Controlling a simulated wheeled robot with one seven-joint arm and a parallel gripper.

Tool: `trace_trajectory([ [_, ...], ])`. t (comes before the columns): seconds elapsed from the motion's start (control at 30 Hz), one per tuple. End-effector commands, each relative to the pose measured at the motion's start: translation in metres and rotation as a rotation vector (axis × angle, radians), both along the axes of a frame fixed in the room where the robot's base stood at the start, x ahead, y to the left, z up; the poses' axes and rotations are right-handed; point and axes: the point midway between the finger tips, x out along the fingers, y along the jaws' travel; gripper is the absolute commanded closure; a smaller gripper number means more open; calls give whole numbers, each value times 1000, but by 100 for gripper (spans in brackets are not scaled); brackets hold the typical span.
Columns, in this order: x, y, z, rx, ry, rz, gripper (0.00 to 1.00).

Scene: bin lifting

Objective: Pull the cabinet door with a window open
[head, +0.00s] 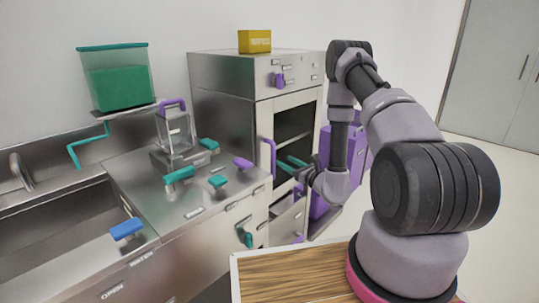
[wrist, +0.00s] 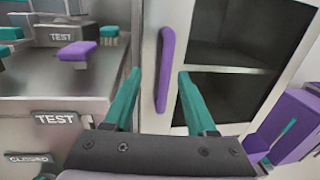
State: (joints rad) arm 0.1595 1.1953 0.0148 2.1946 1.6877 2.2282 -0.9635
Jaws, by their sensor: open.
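The cabinet door with a window (head: 311,108) is on the front of the tall steel cabinet (head: 222,92) and looks shut. Its dark window (wrist: 228,95) shows a shelf behind it in the wrist view. A vertical purple handle (head: 267,158) is on the door's left side; it stands upright in the wrist view (wrist: 165,70). My gripper (head: 290,161) is open in front of the door. In the wrist view its teal fingers (wrist: 160,76) appear on either side of the handle, with gaps on both sides. I see no contact with the handle.
A steel counter (head: 130,175) with teal, purple and blue handles adjoins the cabinet on the left. A yellow box (head: 254,41) lies on top of the cabinet. Purple bins (head: 325,145) stand right of the door. Open floor (head: 500,200) lies farther right.

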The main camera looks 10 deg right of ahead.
Motion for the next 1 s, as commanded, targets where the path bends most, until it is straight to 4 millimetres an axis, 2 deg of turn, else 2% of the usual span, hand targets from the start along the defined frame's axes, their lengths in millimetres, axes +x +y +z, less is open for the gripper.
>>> trace_trajectory([
  [0.03, -2, -5, -11, 1, 13, -27, 43],
  [0.13, -2, -10, -19, -3, 21, -55, 43],
  [0.27, 9, -5, -20, -5, 18, -57, 43],
  [0.7, 79, 27, -19, -3, 18, -56, 43],
  [1.0, 96, 35, -19, -3, 21, -57, 43],
])
